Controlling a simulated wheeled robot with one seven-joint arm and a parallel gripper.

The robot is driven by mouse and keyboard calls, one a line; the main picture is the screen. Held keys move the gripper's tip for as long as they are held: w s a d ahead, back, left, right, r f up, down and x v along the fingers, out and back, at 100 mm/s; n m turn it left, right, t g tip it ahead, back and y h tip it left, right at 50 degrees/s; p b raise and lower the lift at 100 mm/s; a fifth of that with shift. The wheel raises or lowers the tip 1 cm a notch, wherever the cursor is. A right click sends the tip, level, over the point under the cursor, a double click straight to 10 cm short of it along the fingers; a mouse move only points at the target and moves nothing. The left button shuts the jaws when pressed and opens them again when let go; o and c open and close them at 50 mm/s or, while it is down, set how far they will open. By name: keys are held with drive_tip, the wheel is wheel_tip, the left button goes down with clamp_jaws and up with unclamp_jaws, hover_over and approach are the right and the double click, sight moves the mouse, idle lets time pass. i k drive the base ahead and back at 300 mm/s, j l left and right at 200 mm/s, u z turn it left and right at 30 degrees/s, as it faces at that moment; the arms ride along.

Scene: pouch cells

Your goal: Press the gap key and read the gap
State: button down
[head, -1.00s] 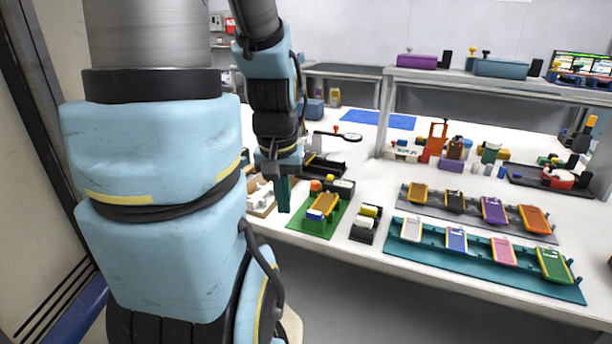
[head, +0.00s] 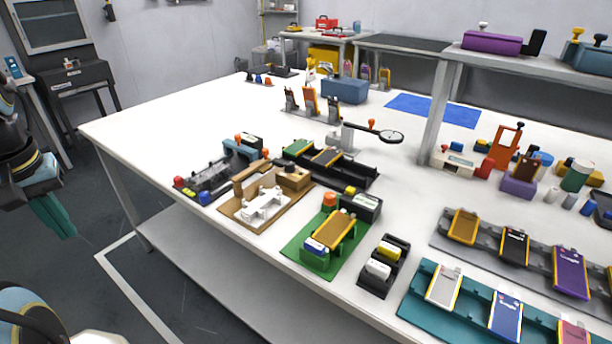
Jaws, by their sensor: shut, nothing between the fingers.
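My gripper (head: 55,216), with teal fingers, hangs at the far left, off the table and apart from everything on it. It is shut and empty. I cannot make out which key is the gap key, and no gap reading is legible. A grey fixture (head: 212,178) with a blue bridge, orange knobs and red and blue buttons stands near the table's left part. A green fixture (head: 298,250) near the front edge holds a yellow-framed pouch cell (head: 336,232). Beside it are an orange knob (head: 329,199) and a black box (head: 361,207).
A brown tray (head: 232,212) with a white part lies between the two fixtures. A black holder (head: 372,285) and a teal rack (head: 415,300) of pouch cells stand to the right. The white table (head: 140,125) is clear at the left, with open floor beside it.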

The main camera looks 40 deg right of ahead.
sight(349, 190)
drive_tip(key=k+l+u, duration=0.6)
drive_tip(key=k, duration=0.15)
drive_tip(key=k+l, duration=0.1)
drive_tip(key=k, duration=0.2)
